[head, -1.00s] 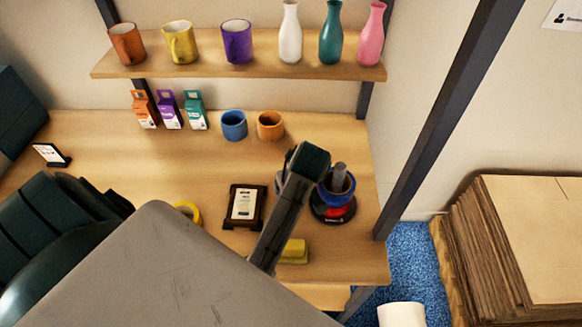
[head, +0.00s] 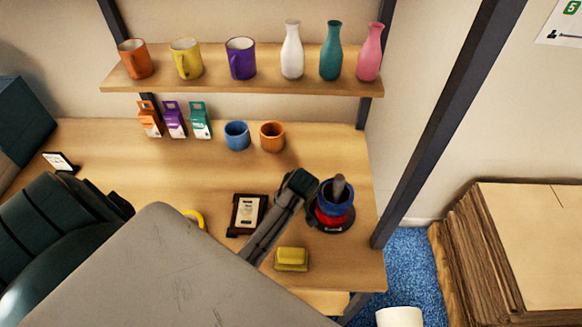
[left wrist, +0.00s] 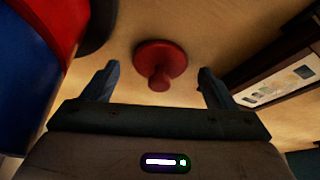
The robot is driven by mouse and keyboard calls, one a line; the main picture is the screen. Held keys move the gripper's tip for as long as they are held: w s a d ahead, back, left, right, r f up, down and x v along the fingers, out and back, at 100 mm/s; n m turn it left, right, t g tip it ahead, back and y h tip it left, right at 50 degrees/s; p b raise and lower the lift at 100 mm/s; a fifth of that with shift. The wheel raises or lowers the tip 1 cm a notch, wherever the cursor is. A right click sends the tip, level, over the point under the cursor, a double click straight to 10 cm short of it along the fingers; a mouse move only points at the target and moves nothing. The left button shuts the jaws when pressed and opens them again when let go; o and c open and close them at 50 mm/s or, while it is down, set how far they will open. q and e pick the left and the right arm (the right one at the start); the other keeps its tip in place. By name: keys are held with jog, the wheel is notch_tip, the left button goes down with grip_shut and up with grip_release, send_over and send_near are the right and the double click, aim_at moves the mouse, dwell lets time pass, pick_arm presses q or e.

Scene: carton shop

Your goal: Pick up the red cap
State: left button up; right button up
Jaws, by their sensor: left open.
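The red cap (left wrist: 160,62) shows in the left wrist view as a round red disc with a knob, resting on the wooden surface. It lies between and just beyond the fingertips of my left gripper (left wrist: 158,76), which is open and empty. In the head view my left gripper (head: 300,182) is over the right part of the wooden table, and I cannot make out the cap there. My right gripper is in neither view.
A blue and red round stack (head: 335,205) with a grey rod stands close right of the gripper. A dark framed plaque (head: 247,214) is on its left. A yellow block (head: 291,259) lies nearer the table's front edge. Mugs (head: 240,58) and vases (head: 331,52) stand on a shelf above.

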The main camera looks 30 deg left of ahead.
pick_arm(q)
jog(key=shift+f, duration=0.2)
jog(key=c, duration=1)
jog(key=shift+c, duration=0.2)
